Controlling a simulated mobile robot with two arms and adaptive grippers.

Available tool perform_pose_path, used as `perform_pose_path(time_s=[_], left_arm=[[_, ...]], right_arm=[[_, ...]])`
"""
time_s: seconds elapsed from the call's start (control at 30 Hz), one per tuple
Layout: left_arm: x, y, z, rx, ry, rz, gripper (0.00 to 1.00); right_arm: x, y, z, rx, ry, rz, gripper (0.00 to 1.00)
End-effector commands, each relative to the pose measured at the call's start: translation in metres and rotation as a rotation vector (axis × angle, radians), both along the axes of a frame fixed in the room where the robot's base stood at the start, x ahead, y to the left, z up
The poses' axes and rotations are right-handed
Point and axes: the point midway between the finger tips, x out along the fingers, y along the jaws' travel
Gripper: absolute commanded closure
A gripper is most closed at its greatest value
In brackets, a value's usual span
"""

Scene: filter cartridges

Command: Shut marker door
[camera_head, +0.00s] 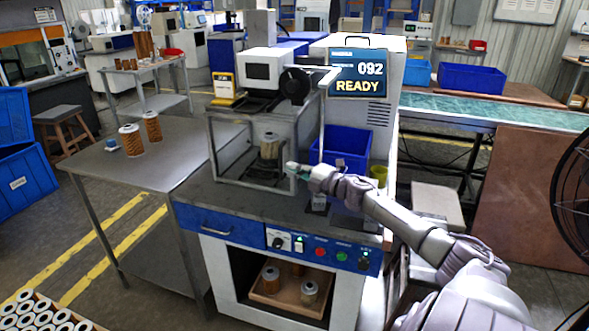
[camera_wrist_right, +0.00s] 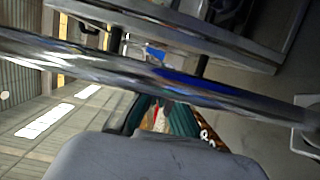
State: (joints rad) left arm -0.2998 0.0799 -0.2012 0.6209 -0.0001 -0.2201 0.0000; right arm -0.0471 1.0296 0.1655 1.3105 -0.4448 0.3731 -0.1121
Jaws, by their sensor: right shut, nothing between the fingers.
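The marker (camera_head: 268,72) is a white and black unit above a metal-framed enclosure with clear sides on the bench. The enclosure's front frame (camera_head: 250,187) is at the bench front; I cannot tell surely how far its door stands open. A filter cartridge (camera_head: 269,148) stands inside. My right gripper (camera_head: 291,168) is shut and empty, at the frame's right front post. In the right wrist view a shiny metal bar (camera_wrist_right: 110,75) crosses close in front of the fingers (camera_wrist_right: 155,116); contact cannot be told. My left gripper is not in view.
A blue bin (camera_head: 346,148) stands right of the enclosure, behind my right arm. A display (camera_head: 357,79) reads READY. Buttons sit on the bench's front panel (camera_head: 320,249). Two cartridges (camera_head: 131,140) (camera_head: 152,128) stand on the left side table, which is otherwise mostly clear.

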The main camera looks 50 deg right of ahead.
Motion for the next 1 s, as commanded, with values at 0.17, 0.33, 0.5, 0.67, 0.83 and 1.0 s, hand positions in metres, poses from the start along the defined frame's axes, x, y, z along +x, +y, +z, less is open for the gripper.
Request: perform_pose_path(time_s=[0.17, 0.33, 0.5, 0.67, 0.83, 1.0], left_arm=[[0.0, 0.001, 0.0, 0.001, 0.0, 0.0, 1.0], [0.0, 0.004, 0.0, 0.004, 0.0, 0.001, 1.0], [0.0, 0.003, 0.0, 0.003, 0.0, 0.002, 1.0], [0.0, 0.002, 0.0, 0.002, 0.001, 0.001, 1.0], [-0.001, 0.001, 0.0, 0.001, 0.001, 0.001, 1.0], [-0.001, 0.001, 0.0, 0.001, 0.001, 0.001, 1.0]], right_arm=[[0.0, 0.0, 0.0, 0.0, 0.0, 0.0, 1.0], [0.0, 0.0, 0.0, 0.0, 0.0, 0.0, 1.0], [-0.008, 0.0, -0.002, 0.001, 0.002, 0.0, 1.0], [-0.027, -0.001, -0.002, 0.002, 0.004, 0.001, 1.0], [-0.056, -0.003, -0.003, 0.001, 0.005, 0.001, 1.0], [-0.085, -0.005, -0.002, 0.001, 0.003, 0.0, 1.0]])
